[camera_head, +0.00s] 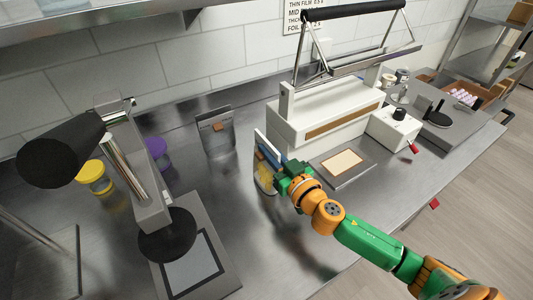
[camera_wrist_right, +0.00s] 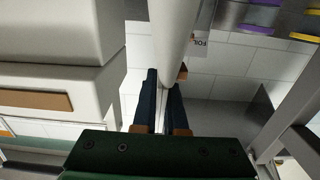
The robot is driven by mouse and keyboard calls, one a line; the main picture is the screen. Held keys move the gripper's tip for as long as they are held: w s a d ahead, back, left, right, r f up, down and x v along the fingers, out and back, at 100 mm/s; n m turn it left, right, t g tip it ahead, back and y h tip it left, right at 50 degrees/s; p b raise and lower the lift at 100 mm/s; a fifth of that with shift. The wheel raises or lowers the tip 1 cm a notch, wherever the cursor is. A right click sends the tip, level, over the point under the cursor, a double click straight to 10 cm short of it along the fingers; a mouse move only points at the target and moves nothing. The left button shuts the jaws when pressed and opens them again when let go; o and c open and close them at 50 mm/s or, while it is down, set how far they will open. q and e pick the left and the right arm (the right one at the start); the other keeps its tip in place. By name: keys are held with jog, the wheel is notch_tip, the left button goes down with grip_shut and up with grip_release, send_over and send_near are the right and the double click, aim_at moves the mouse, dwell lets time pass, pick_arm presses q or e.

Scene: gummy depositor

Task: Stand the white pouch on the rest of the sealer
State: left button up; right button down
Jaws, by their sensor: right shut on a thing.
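My right gripper (camera_head: 272,172) comes in from the right in the head view and is shut on the white pouch (camera_head: 259,139). The pouch is held roughly upright, just left of the sealer (camera_head: 330,112), with a yellowish part below the fingers. In the right wrist view the pouch (camera_wrist_right: 172,35) rises as a pale, narrow shape between the dark fingers (camera_wrist_right: 160,105). The sealer is a white box with a raised bar frame. A flat grey rest with a tan pad (camera_head: 343,163) lies in front of it. My left gripper is not in view.
A clear pouch with a brown label (camera_head: 219,128) stands by the wall. A white box with a black knob (camera_head: 393,130) sits right of the rest. Bare steel counter surrounds the gripper.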

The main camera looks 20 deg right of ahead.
jog(key=shift+w+d+f, duration=0.1)
jog(key=shift+w+f, duration=0.05)
jog(key=shift+w, duration=0.15)
jog(key=c, duration=1.1)
grip_release()
jog(key=shift+s, duration=0.1)
jog(key=shift+o, duration=0.6)
jog(key=shift+s+a, duration=0.15)
jog(key=shift+a, duration=0.15)
jog(key=shift+d, duration=0.1)
